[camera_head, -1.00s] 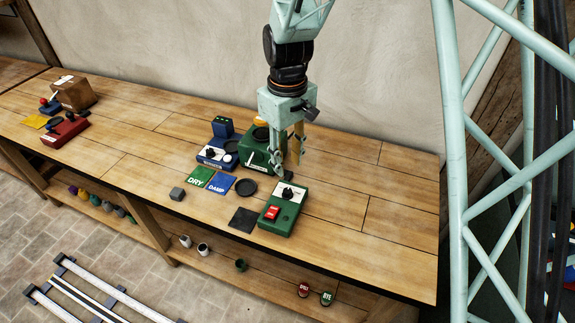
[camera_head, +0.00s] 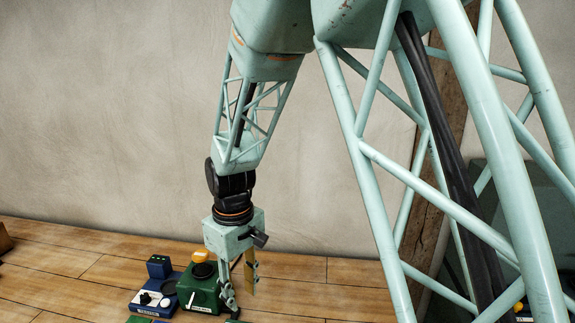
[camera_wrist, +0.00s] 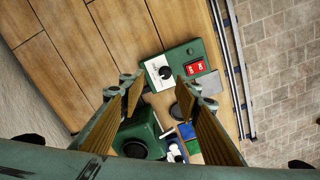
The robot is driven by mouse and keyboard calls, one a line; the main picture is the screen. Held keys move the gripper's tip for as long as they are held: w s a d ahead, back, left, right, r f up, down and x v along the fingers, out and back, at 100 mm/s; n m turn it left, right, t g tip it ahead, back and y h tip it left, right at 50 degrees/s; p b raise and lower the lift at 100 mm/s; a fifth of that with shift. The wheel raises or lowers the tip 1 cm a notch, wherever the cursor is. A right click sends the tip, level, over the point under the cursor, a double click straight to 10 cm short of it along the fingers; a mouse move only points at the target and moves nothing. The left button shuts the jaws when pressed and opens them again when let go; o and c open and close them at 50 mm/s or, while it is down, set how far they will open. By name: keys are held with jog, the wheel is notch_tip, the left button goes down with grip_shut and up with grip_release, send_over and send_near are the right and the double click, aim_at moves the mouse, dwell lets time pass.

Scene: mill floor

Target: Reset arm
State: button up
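My gripper (camera_head: 243,295) hangs from my arm and points down over the bench, beside the green machine with a yellow top (camera_head: 201,288). In the wrist view my gripper (camera_wrist: 158,98) has its two yellow-padded fingers spread apart with nothing held between them. Beyond the fingertips is the green control box (camera_wrist: 182,68) with a white dial plate and a red switch. The green machine also shows in the wrist view (camera_wrist: 137,132), partly hidden by the left finger.
The blue device (camera_head: 155,296) stands left of the green machine. A grey-black square pad (camera_wrist: 207,82) lies by the control box. The bare wall (camera_head: 110,120) is behind.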

jog(key=s+d+r+m+t+b, duration=0.15)
jog(key=s+d+r, duration=0.35)
jog(key=d+r, duration=0.5)
jog(key=s+d+r+m, duration=0.35)
jog(key=d+r, duration=0.35)
jog(key=d, duration=0.4)
jog(key=s+d+r+m, duration=0.1)
jog(key=s+d, duration=0.3)
jog(key=s, duration=0.3)
jog(key=s+d+r+m+t+b, duration=0.1)
jog(key=s+d, duration=0.3)
jog(key=s, duration=0.4)
jog(key=s+d+r+m+t, duration=0.1)
jog(key=s+d+r+m, duration=0.2)
jog(key=s, duration=0.5)
jog(key=shift+d+b, duration=0.4)
jog(key=shift+d, duration=0.35)
